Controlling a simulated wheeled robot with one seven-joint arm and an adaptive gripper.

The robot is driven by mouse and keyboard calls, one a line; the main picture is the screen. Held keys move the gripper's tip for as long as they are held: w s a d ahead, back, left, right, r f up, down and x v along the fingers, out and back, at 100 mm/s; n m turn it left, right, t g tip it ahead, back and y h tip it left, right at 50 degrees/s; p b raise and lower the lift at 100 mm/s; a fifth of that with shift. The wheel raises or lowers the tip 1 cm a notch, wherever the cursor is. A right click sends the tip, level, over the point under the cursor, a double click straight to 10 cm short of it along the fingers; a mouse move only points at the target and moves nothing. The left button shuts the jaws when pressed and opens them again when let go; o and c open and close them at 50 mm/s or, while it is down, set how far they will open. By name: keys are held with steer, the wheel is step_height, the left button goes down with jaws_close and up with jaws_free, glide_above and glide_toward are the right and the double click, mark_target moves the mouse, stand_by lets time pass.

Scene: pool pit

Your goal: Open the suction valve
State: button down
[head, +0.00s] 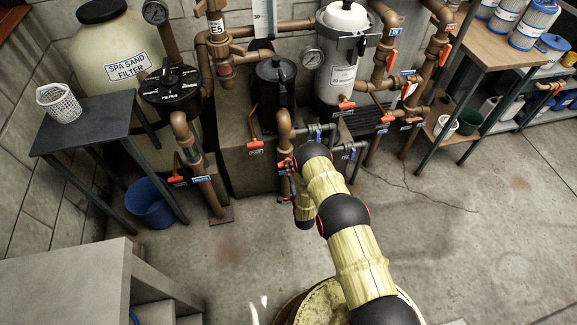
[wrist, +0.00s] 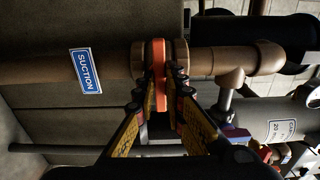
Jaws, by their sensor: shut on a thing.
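In the wrist view, the orange valve handle (wrist: 159,55) stands edge-on across a brown pipe (wrist: 205,61). A blue label (wrist: 85,71) reading SUCTION is on that pipe, left of the handle. My gripper (wrist: 160,88) has its yellow-and-black fingers on both sides of the handle and is shut on it. In the head view, my arm reaches to the pipes by the dark pump (head: 275,85).
Several other red-handled valves are close by, such as one below the grey filter housing (head: 341,60). A dark table (head: 90,125) with a white basket (head: 58,102) stands at left, by a blue bucket (head: 150,203). Shelving (head: 485,45) stands at right. The concrete floor (head: 480,230) is clear at right.

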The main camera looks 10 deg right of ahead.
stand_by(0.4)
steer(key=n, duration=1.8)
steer(key=shift+f+n, duration=0.1)
steer(key=shift+n, duration=0.2)
steer(key=c, duration=1.8)
jaws_free()
steer(key=shift+o, duration=0.2)
steer(key=shift+s, duration=0.1)
